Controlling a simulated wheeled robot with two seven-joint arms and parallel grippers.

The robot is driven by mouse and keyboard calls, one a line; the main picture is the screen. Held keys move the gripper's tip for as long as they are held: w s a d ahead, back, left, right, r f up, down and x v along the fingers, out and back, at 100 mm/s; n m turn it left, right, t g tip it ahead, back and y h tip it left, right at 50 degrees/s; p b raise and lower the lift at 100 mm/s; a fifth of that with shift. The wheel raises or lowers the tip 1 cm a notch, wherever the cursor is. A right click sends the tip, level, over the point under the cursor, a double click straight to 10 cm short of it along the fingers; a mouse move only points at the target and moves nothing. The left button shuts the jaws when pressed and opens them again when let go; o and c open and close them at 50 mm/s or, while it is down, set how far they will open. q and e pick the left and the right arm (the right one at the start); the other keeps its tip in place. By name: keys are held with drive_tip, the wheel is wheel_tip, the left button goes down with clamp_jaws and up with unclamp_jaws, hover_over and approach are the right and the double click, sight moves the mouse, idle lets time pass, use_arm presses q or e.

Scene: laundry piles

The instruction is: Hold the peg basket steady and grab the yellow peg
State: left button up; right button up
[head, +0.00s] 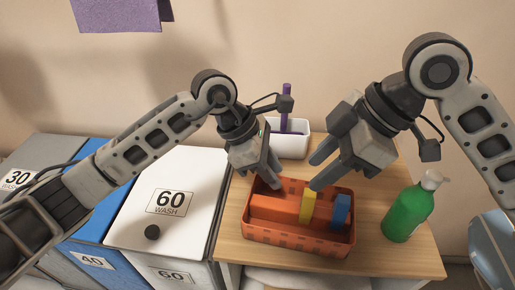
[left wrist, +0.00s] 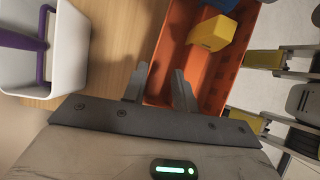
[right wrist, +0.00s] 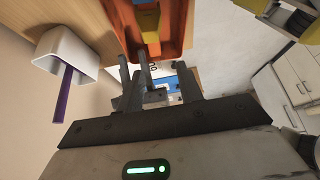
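The orange peg basket (head: 297,240) stands on the wooden table. The yellow peg (head: 307,206) stands upright inside it, left of a blue peg (head: 341,212); the yellow peg also shows in the left wrist view (left wrist: 213,34). My left gripper (head: 268,183) is at the basket's back left rim. In the left wrist view its fingers (left wrist: 160,88) are apart, one on each side of the basket wall; firm contact cannot be told. My right gripper (head: 320,168) is open and empty, above the back rim, behind and above the yellow peg. Its fingers show apart in the right wrist view (right wrist: 158,82).
A white container (head: 290,145) with a purple upright stands behind the basket. A green pump bottle (head: 408,210) stands to its right. White (head: 190,185) and blue (head: 85,215) laundry bins stand left of the table. Bare tabletop shows in front of the basket.

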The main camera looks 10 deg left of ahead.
sight(293, 199)
use_arm(q)
drive_tip(key=shift+x, duration=2.15)
